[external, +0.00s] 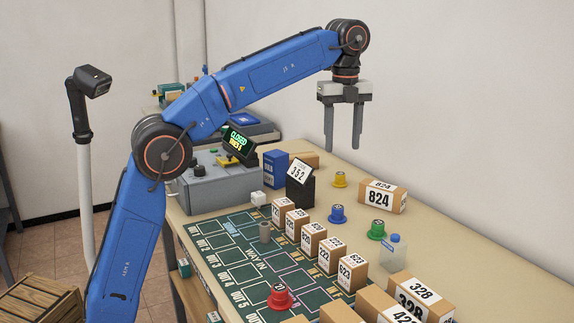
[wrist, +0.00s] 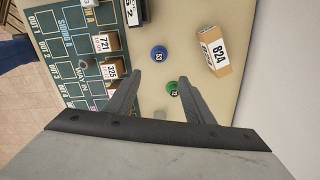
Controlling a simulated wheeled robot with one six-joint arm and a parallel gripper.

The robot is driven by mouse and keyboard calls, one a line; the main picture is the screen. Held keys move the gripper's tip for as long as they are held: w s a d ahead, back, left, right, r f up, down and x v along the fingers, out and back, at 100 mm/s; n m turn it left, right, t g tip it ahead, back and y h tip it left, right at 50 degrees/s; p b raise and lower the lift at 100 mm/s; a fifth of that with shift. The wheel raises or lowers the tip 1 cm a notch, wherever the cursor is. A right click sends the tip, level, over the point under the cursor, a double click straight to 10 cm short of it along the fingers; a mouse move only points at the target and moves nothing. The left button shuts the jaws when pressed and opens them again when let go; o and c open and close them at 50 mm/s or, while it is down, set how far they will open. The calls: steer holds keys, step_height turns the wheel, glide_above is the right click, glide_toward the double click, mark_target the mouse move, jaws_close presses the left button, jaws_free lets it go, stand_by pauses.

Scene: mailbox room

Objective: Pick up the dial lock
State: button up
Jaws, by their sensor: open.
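I cannot tell for certain which thing is the dial lock. Several round, knob-like pieces with numbers on top stand on the table: a red one (external: 280,296), a blue one (external: 336,214), a green one (external: 377,230) and a yellow one (external: 340,180). In the wrist view the blue piece (wrist: 159,53) lies beyond my fingertips, and the green piece (wrist: 173,88) shows beside the right finger. My gripper (external: 343,146) is open and empty, pointing down high above the table. Its two fingers also show in the wrist view (wrist: 160,80).
A row of numbered boxes (external: 312,236) stands on the dark lane mat (external: 235,262). Box 824 (external: 382,196) lies near the wall, and a clear bottle (external: 393,252) stands nearby. A grey machine (external: 215,185) with a lit sign is at the back left. The table's right side has free room.

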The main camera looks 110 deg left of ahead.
mark_target(338, 207)
step_height(338, 207, down, 20)
steer(key=shift+s+d+r, duration=0.1)
steer(key=shift+r, duration=0.1)
stand_by(0.8)
steer(key=shift+c, duration=0.2)
steer(key=c, duration=0.8)
